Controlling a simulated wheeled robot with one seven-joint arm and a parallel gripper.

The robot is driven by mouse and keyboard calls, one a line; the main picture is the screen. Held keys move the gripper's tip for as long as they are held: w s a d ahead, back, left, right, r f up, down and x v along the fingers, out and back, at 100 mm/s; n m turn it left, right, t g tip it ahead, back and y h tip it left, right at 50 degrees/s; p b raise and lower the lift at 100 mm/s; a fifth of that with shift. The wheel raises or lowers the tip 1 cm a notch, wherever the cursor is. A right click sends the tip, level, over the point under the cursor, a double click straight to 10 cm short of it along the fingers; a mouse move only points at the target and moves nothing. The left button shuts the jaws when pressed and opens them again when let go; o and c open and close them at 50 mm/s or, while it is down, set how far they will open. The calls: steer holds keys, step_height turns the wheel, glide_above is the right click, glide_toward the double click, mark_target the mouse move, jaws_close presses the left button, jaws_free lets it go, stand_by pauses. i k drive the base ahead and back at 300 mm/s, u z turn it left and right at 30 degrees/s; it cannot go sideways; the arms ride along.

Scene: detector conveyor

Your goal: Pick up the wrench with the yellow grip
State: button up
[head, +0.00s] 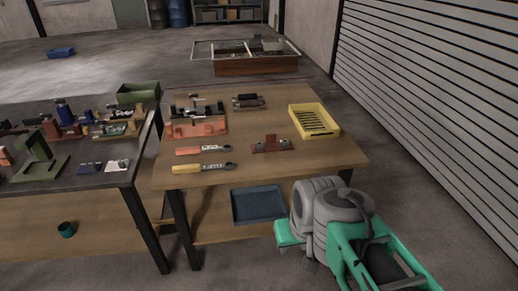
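The wrench with the yellow grip (187,169) lies flat near the front left edge of the wooden table (265,170), with its dark metal head pointing right. A similar wrench with an orange-red grip (188,151) lies just behind it, roughly parallel and apart from it. My arm, grey and green, shows at the lower right in front of the table, clear of both wrenches. I cannot make out any gripper fingers in this view.
A yellow tray (331,133) with dark slim pieces stands at the right. A larger red fixture (205,129) stands behind the wrenches. A dark workbench (80,185) with parts adjoins at left. The table's front right is bare.

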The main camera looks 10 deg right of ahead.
mark_target(180, 169)
steer(key=z, duration=0.6)
steer(key=i, duration=1.9)
steer(key=u, duration=3.55)
